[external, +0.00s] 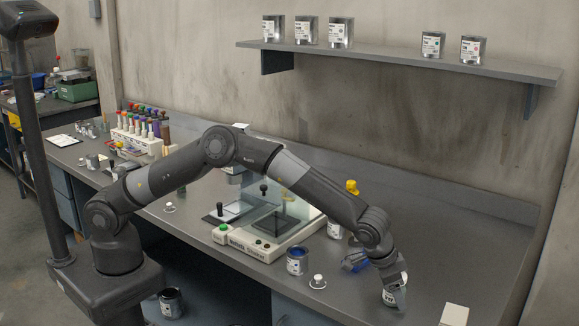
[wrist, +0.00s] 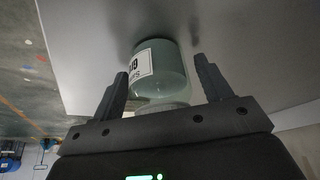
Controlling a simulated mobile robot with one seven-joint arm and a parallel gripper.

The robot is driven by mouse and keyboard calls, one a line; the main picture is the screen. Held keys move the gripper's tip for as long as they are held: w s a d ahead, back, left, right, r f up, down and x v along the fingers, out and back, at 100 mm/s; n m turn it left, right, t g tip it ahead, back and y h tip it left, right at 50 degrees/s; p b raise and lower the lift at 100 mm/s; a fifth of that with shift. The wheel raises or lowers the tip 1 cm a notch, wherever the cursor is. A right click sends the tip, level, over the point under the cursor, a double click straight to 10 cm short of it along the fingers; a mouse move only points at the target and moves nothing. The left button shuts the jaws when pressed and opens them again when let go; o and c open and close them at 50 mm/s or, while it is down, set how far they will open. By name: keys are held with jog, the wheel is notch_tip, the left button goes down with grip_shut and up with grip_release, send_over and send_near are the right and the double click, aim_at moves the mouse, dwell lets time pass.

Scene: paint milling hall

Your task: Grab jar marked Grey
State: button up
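A jar (wrist: 172,72) with grey-green contents and a white label shows in the wrist view, standing on the bench top. Part of the label's lettering is cut off, so I cannot read a colour name. My gripper (wrist: 160,66) is open, with one finger on each side of the jar and small gaps visible beside it. In the external view my gripper (external: 397,283) points down at the front right of the bench, and the jar (external: 389,298) shows partly behind it.
A blue-topped can (external: 297,262) and a small white-topped item (external: 317,282) stand left of my gripper. A shaker machine (external: 262,240) is further left. A pale block (external: 454,315) lies to the right. Several cans stand on the wall shelf (external: 390,60).

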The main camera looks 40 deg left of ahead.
jog(key=c, duration=0.9)
